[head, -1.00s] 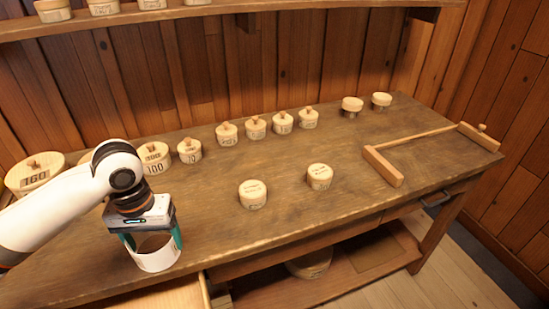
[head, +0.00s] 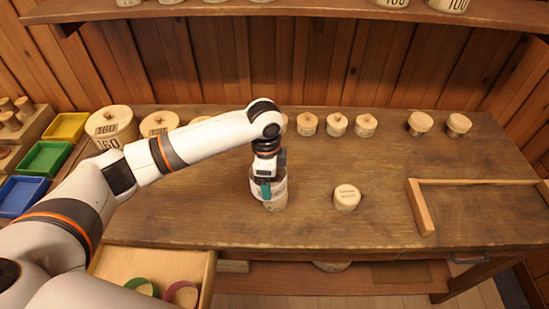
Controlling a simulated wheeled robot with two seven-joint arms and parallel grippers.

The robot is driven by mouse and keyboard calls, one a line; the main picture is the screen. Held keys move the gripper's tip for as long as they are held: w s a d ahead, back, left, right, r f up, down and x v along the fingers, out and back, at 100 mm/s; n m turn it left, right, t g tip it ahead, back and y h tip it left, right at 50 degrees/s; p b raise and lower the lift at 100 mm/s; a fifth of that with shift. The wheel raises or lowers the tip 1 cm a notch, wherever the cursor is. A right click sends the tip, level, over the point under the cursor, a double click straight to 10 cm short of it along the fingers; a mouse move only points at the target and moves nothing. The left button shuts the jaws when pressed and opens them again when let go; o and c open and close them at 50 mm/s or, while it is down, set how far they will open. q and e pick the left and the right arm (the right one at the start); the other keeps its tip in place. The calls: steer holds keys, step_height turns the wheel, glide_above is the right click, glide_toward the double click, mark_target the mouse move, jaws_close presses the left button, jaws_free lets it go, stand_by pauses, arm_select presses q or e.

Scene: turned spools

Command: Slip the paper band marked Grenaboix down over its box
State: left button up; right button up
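My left gripper (head: 267,192) is over the middle of the bench, pointing down, with a teal finger against the white paper band (head: 281,187). It appears shut on the band. A round wooden box (head: 275,206) shows directly below, partly hidden by the gripper and band. The band is at the box's upper part; I cannot tell how far down around it the band sits. The band's lettering is not readable here. A second round box (head: 347,198) with small writing on its lid stands to the right, without a band. My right gripper is out of view.
Several knobbed lidded boxes (head: 337,125) line the back of the bench (head: 310,225). A wooden frame (head: 421,207) lies at right. An open drawer (head: 205,275) and coloured trays (head: 45,158) are at left.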

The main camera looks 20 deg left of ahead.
arm_select(q)
steer(key=m+p, duration=0.1)
steer(key=m, duration=0.1)
steer(key=d+m+p, duration=0.1)
steer(key=m+p, duration=0.1)
steer(key=m, duration=0.1)
steer(key=w+m+p, duration=0.1)
steer(key=m+p, duration=0.1)
steer(key=shift+d+r+m, duration=0.2)
steer(key=shift+r+m, duration=0.1)
steer(key=shift+f+m+p, duration=0.2)
steer(key=shift+m+p, duration=0.4)
steer(key=shift+m, duration=0.3)
steer(key=shift+f, duration=0.25)
steer(key=shift+f+b, duration=0.4)
steer(key=shift+b, duration=0.25)
steer(key=shift+f+b, duration=1)
steer(key=shift+b, duration=0.25)
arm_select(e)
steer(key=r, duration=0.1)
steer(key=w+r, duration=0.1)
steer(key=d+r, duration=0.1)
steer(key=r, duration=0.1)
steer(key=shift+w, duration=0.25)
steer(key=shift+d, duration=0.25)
arm_select(q)
steer(key=shift+r+p, duration=0.1)
steer(key=shift+p, duration=0.3)
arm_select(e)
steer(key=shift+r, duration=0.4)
